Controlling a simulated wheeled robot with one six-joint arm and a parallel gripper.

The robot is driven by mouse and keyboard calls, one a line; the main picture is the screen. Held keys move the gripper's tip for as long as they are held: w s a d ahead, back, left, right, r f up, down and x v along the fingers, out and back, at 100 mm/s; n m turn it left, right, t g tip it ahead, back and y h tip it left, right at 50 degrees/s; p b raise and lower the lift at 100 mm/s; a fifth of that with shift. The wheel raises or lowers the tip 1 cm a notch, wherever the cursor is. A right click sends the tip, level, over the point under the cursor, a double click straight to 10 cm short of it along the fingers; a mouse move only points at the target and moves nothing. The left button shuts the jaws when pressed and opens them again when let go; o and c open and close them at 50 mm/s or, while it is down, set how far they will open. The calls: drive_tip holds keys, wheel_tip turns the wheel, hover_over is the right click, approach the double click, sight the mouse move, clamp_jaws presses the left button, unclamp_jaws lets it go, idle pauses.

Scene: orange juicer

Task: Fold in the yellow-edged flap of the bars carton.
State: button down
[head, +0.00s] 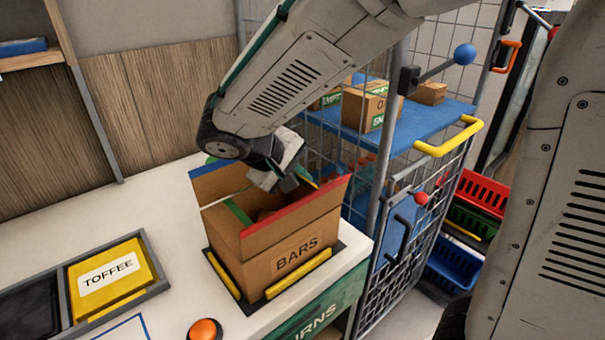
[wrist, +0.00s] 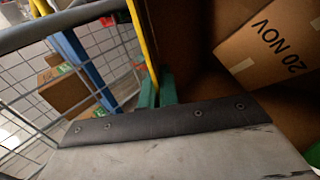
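The open bars carton (head: 290,240) stands on the counter, its lettered side facing me. Its red-edged flap (head: 300,208) stands up at the front, and a blue-edged flap (head: 215,182) stands up at the back left. A green-edged flap (head: 238,211) is at the left. The yellow-edged flap (wrist: 146,50) shows nearly edge-on in the wrist view; in the head view it is mostly hidden at the far right side. My gripper (wrist: 158,92) is at that flap, its green pads close together by the yellow edge. Whether they pinch it is unclear.
A wire cage trolley (head: 385,210) with a blue shelf (head: 430,125) and small boxes stands close on the right. A toffee carton (head: 110,278) is set in the counter at the left. An orange button (head: 205,329) is near the front.

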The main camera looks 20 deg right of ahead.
idle(0.3)
drive_tip(key=c, duration=1.6)
unclamp_jaws()
drive_tip(key=shift+c, duration=0.2)
drive_tip(key=v, duration=0.7)
drive_tip(key=shift+a+r, duration=0.15)
drive_tip(key=shift+a, duration=0.2)
drive_tip(key=shift+s, duration=0.15)
